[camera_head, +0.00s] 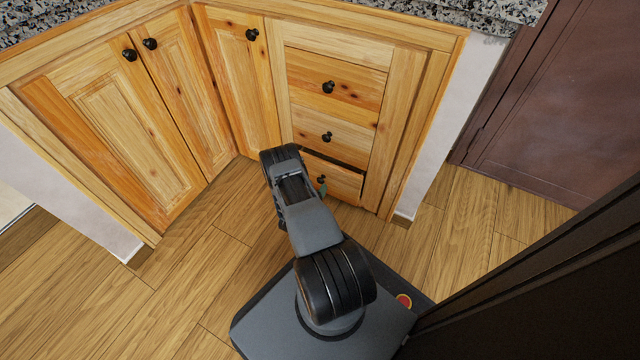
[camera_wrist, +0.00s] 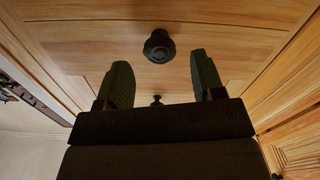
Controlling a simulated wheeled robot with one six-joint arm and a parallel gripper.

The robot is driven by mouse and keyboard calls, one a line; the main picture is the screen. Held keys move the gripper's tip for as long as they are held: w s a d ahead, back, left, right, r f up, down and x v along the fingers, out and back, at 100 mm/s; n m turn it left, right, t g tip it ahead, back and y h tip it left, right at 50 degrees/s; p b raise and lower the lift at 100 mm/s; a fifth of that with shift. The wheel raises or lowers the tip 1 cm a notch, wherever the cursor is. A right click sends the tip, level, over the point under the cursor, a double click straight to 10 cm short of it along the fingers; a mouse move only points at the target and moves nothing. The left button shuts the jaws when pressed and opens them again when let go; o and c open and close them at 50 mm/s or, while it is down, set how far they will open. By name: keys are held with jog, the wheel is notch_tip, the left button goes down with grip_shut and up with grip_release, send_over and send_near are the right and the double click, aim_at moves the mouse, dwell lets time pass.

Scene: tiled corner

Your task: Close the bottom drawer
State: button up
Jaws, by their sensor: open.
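The bottom drawer (camera_head: 345,184) of the wooden cabinet is slightly open, with a dark gap above its front. Its round black knob (camera_head: 321,179) shows beside my arm. My gripper (camera_head: 322,188) is low, close to this drawer front, and mostly hidden behind my arm in the head view. In the wrist view, the two dark green fingers of my gripper (camera_wrist: 160,60) are apart, with nothing held. A large black knob (camera_wrist: 159,46) appears between and beyond the fingertips, on a wooden drawer front (camera_wrist: 235,45). I cannot tell whether the fingers touch it.
The middle drawer (camera_head: 350,136) and top drawer (camera_head: 350,85) above look shut. Cabinet doors (camera_head: 115,130) stand shut at the left. A white wall (camera_head: 455,120) and a brown door (camera_head: 545,110) are at the right. Wooden floor (camera_head: 190,270) is clear at the left.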

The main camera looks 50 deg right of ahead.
aim_at(320, 182)
jog(key=shift+b+x, duration=0.5)
jog(key=shift+x, duration=1.45)
jog(key=shift+c, duration=0.3)
grip_shut()
